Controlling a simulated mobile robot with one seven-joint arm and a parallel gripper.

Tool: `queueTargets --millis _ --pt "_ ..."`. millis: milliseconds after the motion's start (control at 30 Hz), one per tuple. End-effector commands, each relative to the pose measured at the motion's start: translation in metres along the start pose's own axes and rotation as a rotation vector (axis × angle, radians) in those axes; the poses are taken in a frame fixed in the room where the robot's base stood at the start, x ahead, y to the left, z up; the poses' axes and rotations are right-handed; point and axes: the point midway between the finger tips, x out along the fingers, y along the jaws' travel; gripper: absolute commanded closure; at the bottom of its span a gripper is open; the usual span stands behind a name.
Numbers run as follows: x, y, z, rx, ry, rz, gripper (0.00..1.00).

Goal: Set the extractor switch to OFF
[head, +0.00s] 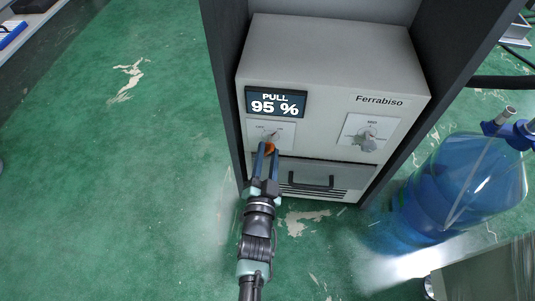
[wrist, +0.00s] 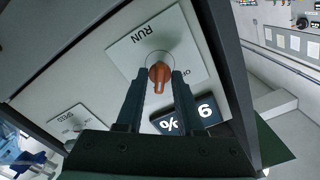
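The extractor switch is an orange knob (wrist: 159,74) on a white plate (head: 285,130) below the display, on the left of the grey machine front. In the wrist view, which is turned over, RUN is printed at the plate's upper left and OFF at its right. The knob's handle points down there, not straight at either word. My gripper (head: 266,150) is at the plate; in the wrist view its two fingers (wrist: 157,82) stand open on either side of the knob, with small gaps showing. In the head view the fingers hide part of the knob.
A display (head: 276,102) reads PULL 95 %. A second, grey knob (head: 368,138) is at the right of the front, above a drawer with a dark handle (head: 311,181). A large blue bottle (head: 463,185) stands right of the machine. The green floor at left is clear.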

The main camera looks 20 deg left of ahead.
Motion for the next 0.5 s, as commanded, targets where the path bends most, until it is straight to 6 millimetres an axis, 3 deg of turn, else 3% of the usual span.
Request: queueTargets --millis 500 --pt "-0.0005 -0.0003 -0.0001 -0.059 -0.001 0.000 1.00"
